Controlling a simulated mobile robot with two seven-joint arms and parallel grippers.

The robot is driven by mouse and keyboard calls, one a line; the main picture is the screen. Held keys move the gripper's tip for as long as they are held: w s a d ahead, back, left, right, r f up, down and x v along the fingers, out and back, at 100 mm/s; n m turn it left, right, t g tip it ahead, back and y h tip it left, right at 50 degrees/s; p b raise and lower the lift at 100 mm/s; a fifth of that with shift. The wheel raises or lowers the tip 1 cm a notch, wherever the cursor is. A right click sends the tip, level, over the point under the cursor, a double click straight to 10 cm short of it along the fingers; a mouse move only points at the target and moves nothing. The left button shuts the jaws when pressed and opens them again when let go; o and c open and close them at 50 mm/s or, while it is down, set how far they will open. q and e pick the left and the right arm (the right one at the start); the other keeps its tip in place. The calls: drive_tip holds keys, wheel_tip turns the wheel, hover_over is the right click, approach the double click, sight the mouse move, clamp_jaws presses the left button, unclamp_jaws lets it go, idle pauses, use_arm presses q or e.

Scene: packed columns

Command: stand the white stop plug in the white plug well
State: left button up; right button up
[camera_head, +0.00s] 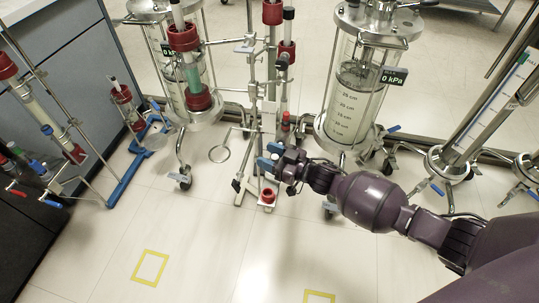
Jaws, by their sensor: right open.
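My right gripper (269,157) reaches in from the right, its blue-tipped fingers open in front of the middle stand. No object shows clearly between the fingers. Just below it, a red ring-shaped holder (267,195) sits on a small pale plate at the stand's foot. I cannot make out the white stop plug or the white plug well for certain. Either may be too small to tell or hidden behind the gripper. My left gripper is not in view.
The middle stand carries red-capped columns (272,13) and clamps. Wheeled clear tanks stand left (195,95) and right (343,105) of it. A blue-footed stand (127,175) is at left. Yellow floor squares (135,266) lie in front, where the floor is clear.

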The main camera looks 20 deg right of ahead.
drive_tip(key=p+v, duration=0.1)
drive_tip(key=v, duration=0.2)
drive_tip(key=shift+d+r, duration=0.1)
use_arm(q)
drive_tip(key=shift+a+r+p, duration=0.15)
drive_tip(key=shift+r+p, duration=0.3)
drive_tip(key=shift+p, duration=0.05)
use_arm(e)
drive_tip(key=v, duration=0.7)
drive_tip(key=shift+s+d, duration=0.15)
drive_tip(key=shift+s, duration=0.15)
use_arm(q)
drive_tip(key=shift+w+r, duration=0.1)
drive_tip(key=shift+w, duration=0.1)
